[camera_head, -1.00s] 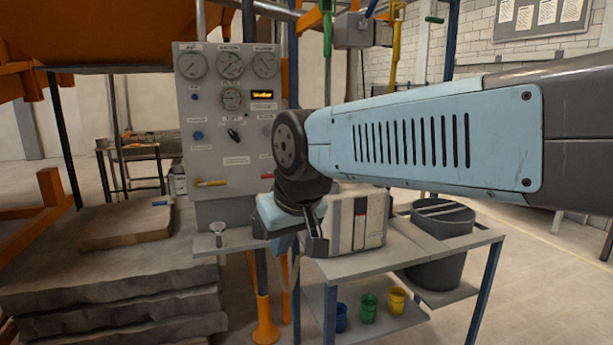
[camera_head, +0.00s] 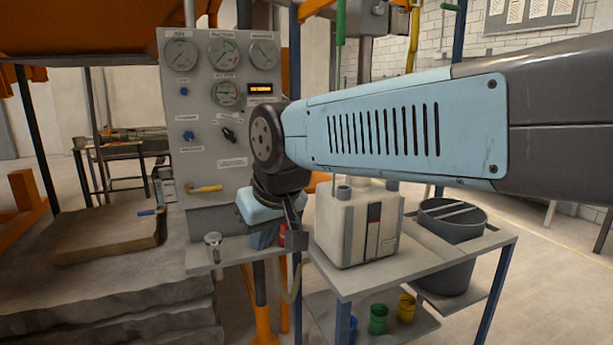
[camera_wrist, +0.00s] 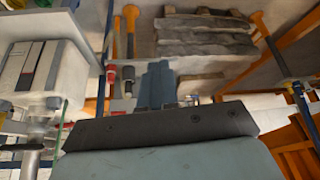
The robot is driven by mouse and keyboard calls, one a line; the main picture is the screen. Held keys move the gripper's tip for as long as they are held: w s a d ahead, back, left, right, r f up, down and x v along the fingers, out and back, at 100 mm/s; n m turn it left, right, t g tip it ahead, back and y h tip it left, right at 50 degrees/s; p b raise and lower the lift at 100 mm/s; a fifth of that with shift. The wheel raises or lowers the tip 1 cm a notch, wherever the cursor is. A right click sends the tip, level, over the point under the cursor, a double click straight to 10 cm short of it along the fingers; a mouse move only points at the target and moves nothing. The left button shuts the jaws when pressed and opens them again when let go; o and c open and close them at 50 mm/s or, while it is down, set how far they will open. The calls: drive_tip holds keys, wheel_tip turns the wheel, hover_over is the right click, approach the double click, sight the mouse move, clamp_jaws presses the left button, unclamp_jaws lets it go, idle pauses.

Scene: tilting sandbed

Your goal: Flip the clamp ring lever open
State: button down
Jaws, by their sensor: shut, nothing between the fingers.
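I cannot make out the clamp ring or its lever for certain in either view. My gripper (camera_head: 297,240) points down in front of the grey panel, just left of the white box, and is shut and empty. A small metal fitting (camera_head: 213,243) stands on the narrow shelf below the panel, left of my gripper and apart from it. A red part (camera_head: 282,235) shows right behind my gripper, partly hidden by it. The wrist view shows a red part (camera_wrist: 111,78) and a grey cylinder beside it; their detail is too small to tell.
The grey panel (camera_head: 225,130) carries gauges, knobs and a yellow handle (camera_head: 205,188). The white box (camera_head: 355,228) stands on the cart close to my gripper. A dark bucket (camera_head: 450,250) is to its right. A stone slab (camera_head: 108,237) lies at left.

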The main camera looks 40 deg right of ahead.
drive_tip(key=shift+w, duration=0.3)
drive_tip(key=shift+d, duration=0.1)
drive_tip(key=w+a+f+m+g+y, duration=0.2)
drive_tip(key=w+a+f+m+y, duration=0.15)
drive_tip(key=w+m+y, duration=0.45)
drive_tip(key=w+d+m+t+y, duration=0.2)
drive_tip(key=w+d+m+t, duration=0.5)
drive_tip(key=w+d+m, duration=0.4)
drive_tip(key=s+d+f+m+t+h, duration=0.1)
drive_tip(key=d+m+t+h, duration=0.3)
drive_tip(key=d, duration=1.1)
drive_tip(key=s+d+f+m+t+h, duration=0.1)
drive_tip(key=d+m+t+h, duration=0.4)
drive_tip(key=d+m+h, duration=0.5)
drive_tip(key=d+f+m, duration=0.1)
drive_tip(key=d+m, duration=0.3)
drive_tip(key=d, duration=0.1)
drive_tip(key=shift+s+f+m+h, duration=0.3)
drive_tip(key=shift+s+f, duration=0.05)
drive_tip(key=shift+s, duration=0.05)
